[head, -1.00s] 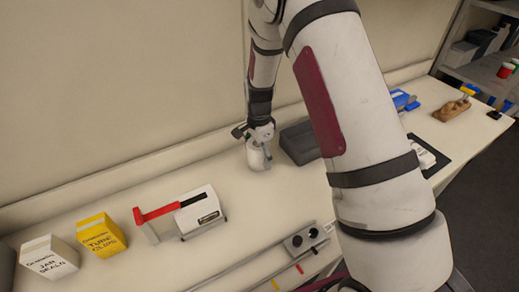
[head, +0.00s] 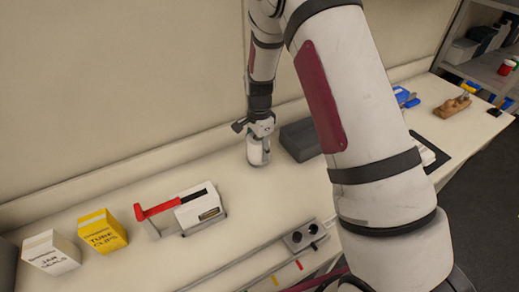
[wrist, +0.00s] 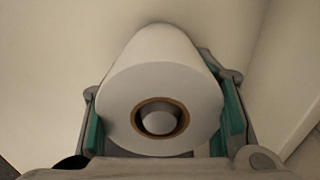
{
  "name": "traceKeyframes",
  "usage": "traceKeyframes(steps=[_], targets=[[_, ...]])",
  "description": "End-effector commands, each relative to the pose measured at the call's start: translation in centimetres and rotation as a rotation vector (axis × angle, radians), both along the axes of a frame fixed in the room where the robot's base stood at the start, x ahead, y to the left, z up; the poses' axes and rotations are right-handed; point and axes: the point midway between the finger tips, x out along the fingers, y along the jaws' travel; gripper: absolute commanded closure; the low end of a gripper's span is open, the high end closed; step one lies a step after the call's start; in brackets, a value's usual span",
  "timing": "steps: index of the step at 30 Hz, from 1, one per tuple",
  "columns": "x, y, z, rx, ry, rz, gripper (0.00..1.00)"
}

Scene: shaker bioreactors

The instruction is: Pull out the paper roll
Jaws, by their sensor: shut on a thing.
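A white paper roll (wrist: 165,70) with a brown cardboard core stands between the two fingers of my gripper (wrist: 163,122) in the wrist view. The green finger pads are against its sides, and a grey peg end shows inside the core. In the head view the paper roll (head: 258,153) is upright near the back of the bench, with my gripper (head: 259,138) over it from above. Whether the roll's lower end touches the bench is hard to tell.
A dark grey tray (head: 300,141) is close to the right of the roll. A red-handled device (head: 200,208), a yellow box (head: 102,233) and a white box (head: 53,252) are at the left. A metal-railed unit (head: 300,238) lies in front. Bench around the roll's left is clear.

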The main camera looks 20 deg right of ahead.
Motion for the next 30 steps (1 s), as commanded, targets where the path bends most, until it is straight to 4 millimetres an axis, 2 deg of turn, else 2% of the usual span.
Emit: traceKeyframes(steps=[30], targets=[[0.0, 0.0, 2.0, 0.000, -0.001, 0.000, 0.78]])
